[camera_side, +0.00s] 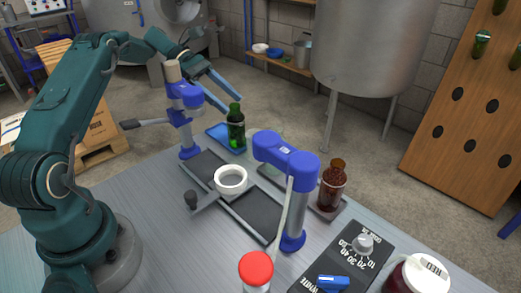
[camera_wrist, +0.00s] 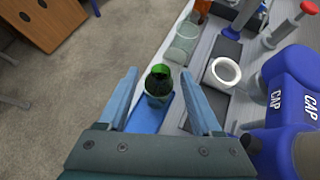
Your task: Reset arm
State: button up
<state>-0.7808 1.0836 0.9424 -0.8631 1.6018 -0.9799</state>
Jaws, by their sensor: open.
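My gripper (camera_side: 234,105) is open, with its two blue-grey fingers slanting down toward a green bottle (camera_side: 237,132). The bottle stands upright on a blue pad (camera_side: 218,131) at the bench's far edge. In the wrist view, my open gripper (camera_wrist: 159,72) has a finger on each side of the bottle (camera_wrist: 158,88) as seen from above. The bottle's mouth faces the camera, and a strip of floor or pad shows between it and each finger. The fingers appear near its neck; I cannot tell their exact height against it. Nothing is clamped.
Two blue capping stands (camera_side: 188,95) (camera_side: 287,155) rise from the bench, close to my arm. A white ring (camera_side: 230,180) lies between them. A brown bottle (camera_side: 331,186), a clear glass, a red-capped container (camera_side: 256,270) and a dial box (camera_side: 345,255) are to the right.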

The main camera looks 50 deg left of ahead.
jog(key=shift+s+a+r, duration=0.2)
jog(key=shift+a+r, duration=0.15)
jog(key=shift+a, duration=0.05)
jog(key=d+r, duration=0.1)
jog(key=d+r+m, duration=0.1)
jog(key=r, duration=0.1)
jog(key=w+d+r+m, duration=0.1)
jog(key=d+r, duration=0.1)
jog(key=shift+r, duration=0.25)
jog(key=s+d+r+m+g+y, duration=0.1)
jog(key=s+d+r+m+y, duration=0.1)
jog(key=s+d+r+m, duration=0.3)
jog(key=s+d+r+m+y, duration=0.1)
jog(key=s+d+r+y, duration=0.15)
jog(key=d, duration=0.45)
jog(key=s+d+m+y, duration=0.2)
jog(key=s+d+m, duration=0.15)
jog(key=s, duration=0.35)
jog(key=s+a+f+m+t+y, duration=0.2)
jog(key=s+a+f+m+y, duration=0.1)
jog(key=s+f+m, duration=0.5)
jog(key=shift+s+a+f+m+y, duration=0.2)
jog(key=shift+a+f+m+y, duration=0.2)
jog(key=shift+m, duration=0.75)
jog(key=shift+r, duration=0.1)
